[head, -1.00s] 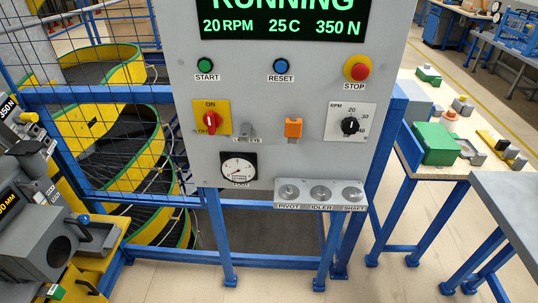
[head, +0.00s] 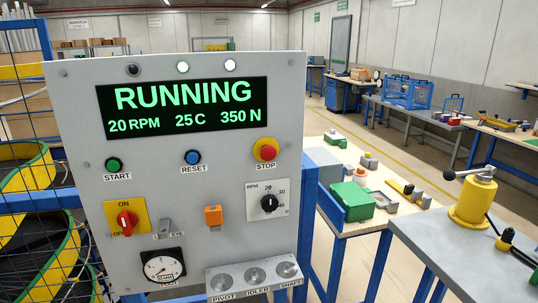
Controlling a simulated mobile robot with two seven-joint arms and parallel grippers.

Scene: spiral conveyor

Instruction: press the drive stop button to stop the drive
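The grey control panel (head: 80,110) stands upright in the left half of the head view. Its display (head: 182,107) reads RUNNING, 20 RPM, 25 C, 350 N in green. The red stop button (head: 267,152) on a yellow base sits at the panel's right side, below the display, labelled STOP. The green start button (head: 113,164) and the blue reset button (head: 192,157) are to its left. Nothing covers the stop button. Neither of my grippers shows.
A red switch (head: 126,221) on a yellow plate, an RPM knob (head: 269,203), an orange part (head: 213,215) and a gauge (head: 162,268) are lower on the panel. The yellow-edged spiral conveyor (head: 38,170) is behind mesh at left. Workbenches with parts stand at right.

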